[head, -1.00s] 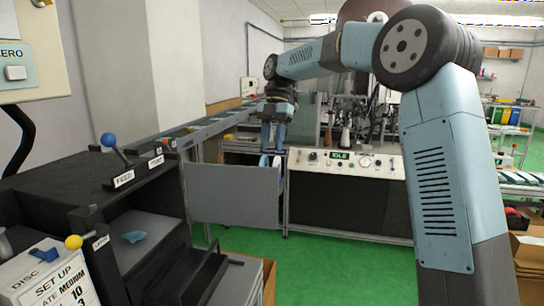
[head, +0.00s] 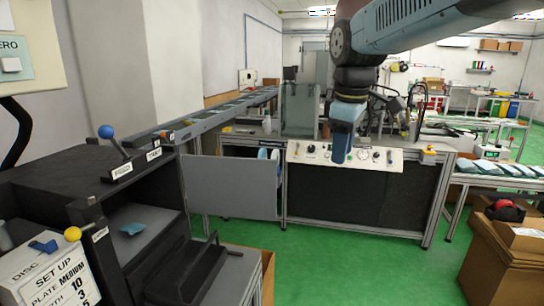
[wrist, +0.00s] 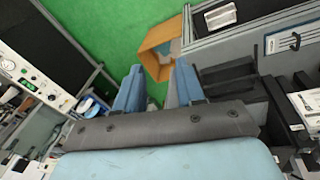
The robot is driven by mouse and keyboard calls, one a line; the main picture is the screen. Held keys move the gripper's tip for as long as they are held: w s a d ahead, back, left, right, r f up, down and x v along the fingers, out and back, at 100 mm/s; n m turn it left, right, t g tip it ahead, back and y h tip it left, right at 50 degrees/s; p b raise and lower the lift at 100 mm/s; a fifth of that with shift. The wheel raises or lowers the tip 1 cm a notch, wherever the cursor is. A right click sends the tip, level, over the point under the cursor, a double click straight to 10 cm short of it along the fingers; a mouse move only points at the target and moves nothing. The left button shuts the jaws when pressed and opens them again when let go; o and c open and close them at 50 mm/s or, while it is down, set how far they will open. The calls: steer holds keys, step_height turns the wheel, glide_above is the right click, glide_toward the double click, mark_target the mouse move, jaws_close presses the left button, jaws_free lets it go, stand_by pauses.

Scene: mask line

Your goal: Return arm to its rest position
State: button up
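My gripper (head: 342,143) hangs pointing down in the head view, in front of the white control panel (head: 305,151) of the machine. My arm comes in from the upper right. In the wrist view my gripper (wrist: 157,85) shows two blue fingers set apart, with nothing between them but the green floor and part of an open cardboard box (wrist: 157,55) beyond. I see no object held.
A dark machine with blue-knobbed (head: 106,131) and yellow-knobbed levers (head: 72,234) stands at the left. A grey panel (head: 232,187) juts out by the control bench. Cardboard boxes (head: 500,265) stand at the right. Green floor (head: 345,270) is clear in the middle.

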steer(key=s+d+f+m+t, duration=0.1)
steer(key=s+d+f+m, duration=0.2)
steer(key=s+m, duration=0.3)
steer(key=s+d+f+m+t, duration=0.2)
steer(key=s+d+f+m, duration=0.2)
steer(key=s, duration=0.4)
steer(key=shift+d+m, duration=0.75)
steer(key=shift+m, duration=0.15)
